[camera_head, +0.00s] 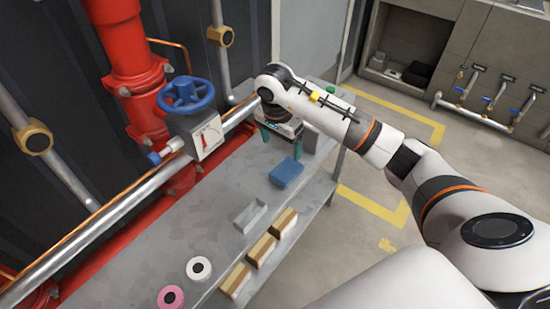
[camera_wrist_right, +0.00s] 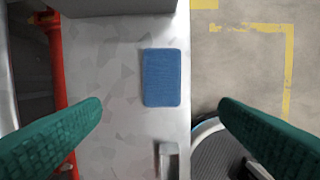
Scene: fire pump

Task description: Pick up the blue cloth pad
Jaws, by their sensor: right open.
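The blue cloth pad (camera_head: 286,172) lies flat on the grey metal table (camera_head: 215,200), near its right edge. It also shows in the right wrist view (camera_wrist_right: 161,78), upright in the picture and clear of both green fingers. My right gripper (camera_head: 281,137) points down above the table, on the far side of the pad in the head view. It is open and empty, with its fingers wide apart and not touching the pad. My left gripper is not in view.
A white roll (camera_head: 198,268) and a pink roll (camera_head: 171,297) lie there too.

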